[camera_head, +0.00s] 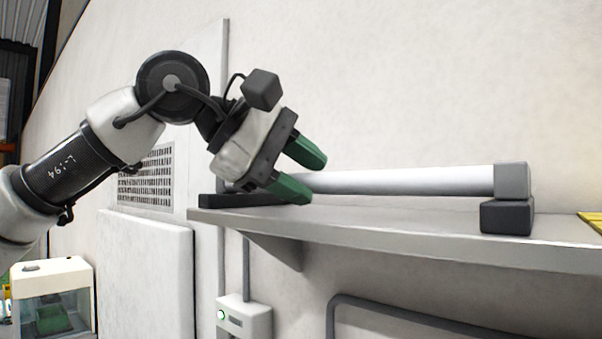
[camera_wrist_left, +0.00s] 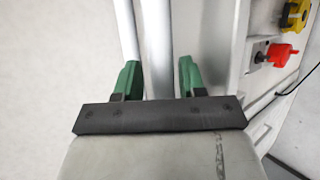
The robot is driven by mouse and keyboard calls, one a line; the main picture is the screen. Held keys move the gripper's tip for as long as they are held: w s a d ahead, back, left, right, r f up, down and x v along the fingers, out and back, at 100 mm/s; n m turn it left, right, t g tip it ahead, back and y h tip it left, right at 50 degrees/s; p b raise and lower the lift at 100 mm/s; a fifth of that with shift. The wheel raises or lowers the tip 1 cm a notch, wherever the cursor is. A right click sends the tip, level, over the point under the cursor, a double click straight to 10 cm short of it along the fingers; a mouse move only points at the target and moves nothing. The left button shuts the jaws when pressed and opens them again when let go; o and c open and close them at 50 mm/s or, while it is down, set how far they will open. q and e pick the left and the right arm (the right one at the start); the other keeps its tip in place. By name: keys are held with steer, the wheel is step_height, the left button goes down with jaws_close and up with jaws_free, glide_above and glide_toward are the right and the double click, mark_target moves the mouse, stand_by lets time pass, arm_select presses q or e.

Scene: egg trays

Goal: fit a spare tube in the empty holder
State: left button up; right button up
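A long pale tube (camera_head: 420,181) with a grey end cap (camera_head: 512,180) lies along a wall shelf, raised on dark blocks (camera_head: 507,217). My left gripper (camera_head: 298,171), with green fingers, is open at the left part of the tube. In the left wrist view, a long grey strip, probably the tube (camera_wrist_left: 155,45), runs between the spread fingers (camera_wrist_left: 157,80), with gaps on both sides. I cannot tell whether it touches them. A thinner white strip (camera_wrist_left: 125,30) runs beside it. No empty holder can be made out. My right gripper is out of view.
The grey shelf (camera_head: 400,228) juts from the wall, with a yellow item (camera_head: 592,219) at its right end. Below are a wall box with a green light (camera_head: 243,320) and a pipe (camera_head: 400,316). A red knob (camera_wrist_left: 280,54) shows in the left wrist view.

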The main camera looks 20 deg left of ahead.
arm_select(q)
steer(key=shift+o, duration=1.3)
steer(key=shift+a, duration=0.1)
steer(key=b+v, duration=0.2)
steer(key=v, duration=0.8)
steer(key=shift+s+a+r, duration=0.15)
steer(key=shift+a, duration=0.1)
